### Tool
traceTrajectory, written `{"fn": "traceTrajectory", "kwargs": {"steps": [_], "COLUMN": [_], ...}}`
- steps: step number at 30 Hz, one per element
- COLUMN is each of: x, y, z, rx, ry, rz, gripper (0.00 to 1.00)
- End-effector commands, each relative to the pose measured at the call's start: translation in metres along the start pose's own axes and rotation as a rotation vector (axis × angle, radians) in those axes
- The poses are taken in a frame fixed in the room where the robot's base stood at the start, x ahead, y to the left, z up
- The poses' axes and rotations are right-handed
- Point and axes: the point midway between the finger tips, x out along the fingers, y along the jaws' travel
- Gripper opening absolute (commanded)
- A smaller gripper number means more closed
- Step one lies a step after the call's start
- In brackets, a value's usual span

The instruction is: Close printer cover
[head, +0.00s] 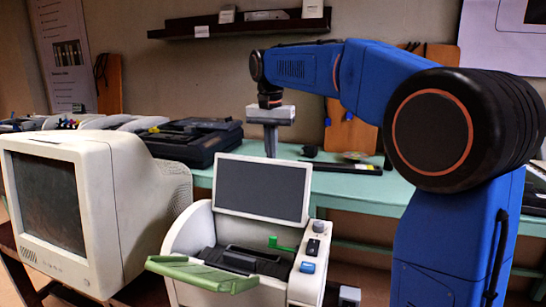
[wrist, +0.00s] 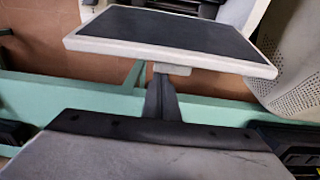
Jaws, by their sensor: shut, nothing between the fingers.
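The printer (head: 185,235) is a white machine at the lower middle of the head view, with its dark inside exposed. A panel with a white frame and dark face (head: 262,188), which looks like its cover, stands raised and tilted back at the rear. The panel also fills the top of the wrist view (wrist: 170,35). A green flap (head: 203,273) sticks out at the printer's front. My gripper (head: 270,153) is shut and empty, pointing down behind the panel's top edge.
An old monitor (head: 95,200) stands close to the printer's left. A green table (head: 345,185) behind holds a black machine (head: 195,140) and a dark flat item (head: 342,167). A dark shelf (head: 240,27) hangs on the wall above my arm.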

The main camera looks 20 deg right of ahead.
Motion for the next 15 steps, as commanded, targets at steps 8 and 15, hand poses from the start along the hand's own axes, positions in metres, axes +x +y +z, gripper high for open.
{"fn": "traceTrajectory", "kwargs": {"steps": [8,15], "x": [-0.016,-0.023], "y": [0.000,0.000], "z": [0.036,0.064], "rx": [-0.005,-0.005], "ry": [0.185,0.340], "rz": [-0.001,0.000], "gripper": [0.00,0.00]}}
